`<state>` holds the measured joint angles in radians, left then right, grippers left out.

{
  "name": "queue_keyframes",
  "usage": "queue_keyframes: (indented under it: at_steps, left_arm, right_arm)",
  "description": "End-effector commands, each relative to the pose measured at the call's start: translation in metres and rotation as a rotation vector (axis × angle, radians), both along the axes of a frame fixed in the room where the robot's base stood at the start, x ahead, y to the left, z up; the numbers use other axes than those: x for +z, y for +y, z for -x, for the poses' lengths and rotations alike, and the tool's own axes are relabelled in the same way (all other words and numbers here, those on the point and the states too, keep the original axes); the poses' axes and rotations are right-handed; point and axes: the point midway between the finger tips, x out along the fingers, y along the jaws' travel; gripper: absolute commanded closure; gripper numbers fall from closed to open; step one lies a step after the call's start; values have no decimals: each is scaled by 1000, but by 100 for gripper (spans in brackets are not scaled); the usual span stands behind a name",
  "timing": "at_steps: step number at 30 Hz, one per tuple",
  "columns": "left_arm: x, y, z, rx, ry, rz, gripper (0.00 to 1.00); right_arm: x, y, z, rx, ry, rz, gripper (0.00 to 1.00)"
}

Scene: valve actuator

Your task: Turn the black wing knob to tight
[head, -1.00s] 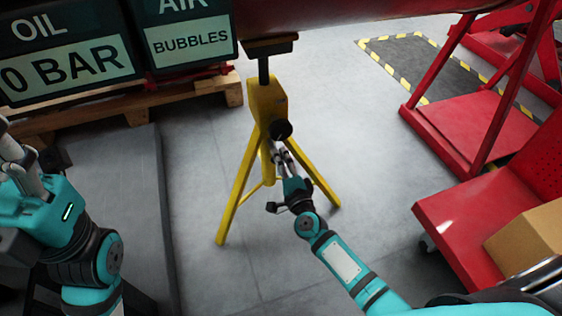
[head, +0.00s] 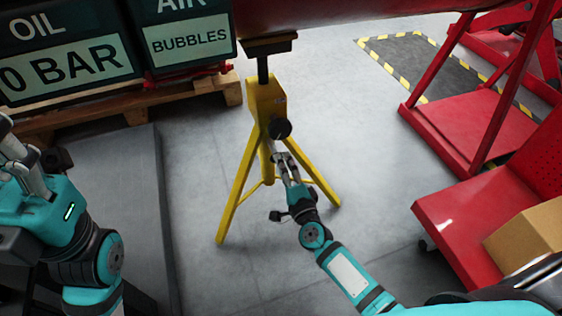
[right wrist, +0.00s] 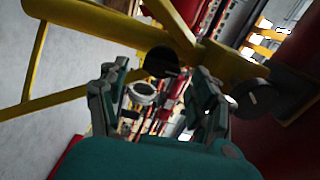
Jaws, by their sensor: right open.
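The black wing knob (head: 280,128) is on the front of the yellow tripod stand (head: 265,98), under the red pipe.
A red pipe (head: 360,12) runs above the stand. The OIL and AIR display boxes (head: 190,40) stand on a wooden pallet (head: 190,92) at upper left. A red cart (head: 455,215) with a cardboard box (head: 530,235) is at right. Grey floor around the tripod is clear.

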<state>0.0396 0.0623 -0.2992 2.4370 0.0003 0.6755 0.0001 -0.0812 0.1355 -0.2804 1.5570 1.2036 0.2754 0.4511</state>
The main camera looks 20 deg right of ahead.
Motion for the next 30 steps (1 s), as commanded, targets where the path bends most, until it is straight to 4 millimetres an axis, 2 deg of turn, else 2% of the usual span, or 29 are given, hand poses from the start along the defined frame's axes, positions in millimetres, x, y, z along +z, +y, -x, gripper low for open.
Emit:
queue_keyframes:
  at_steps: [1, 6, 12, 18, 30]
  left_arm:
    - [0, 0, 0, 0, -1, -1, 63]
    - [0, 0, 0, 0, -2, 0, 63]
    - [0, 0, 0, 0, -3, 0, 63]
    - [0, 0, 1, 0, -3, 0, 63]
    - [1, 0, 1, 0, -4, -1, 63]
  right_arm:
    - [-2, 0, 13, 1, 4, 1, 35]
    - [-1, -2, 50, 0, 3, 2, 35]
    - [-1, -3, 80, 0, 2, 2, 35]
    - [0, -3, 90, 0, 1, 1, 35]
    - [0, -3, 90, 0, 0, 1, 35]
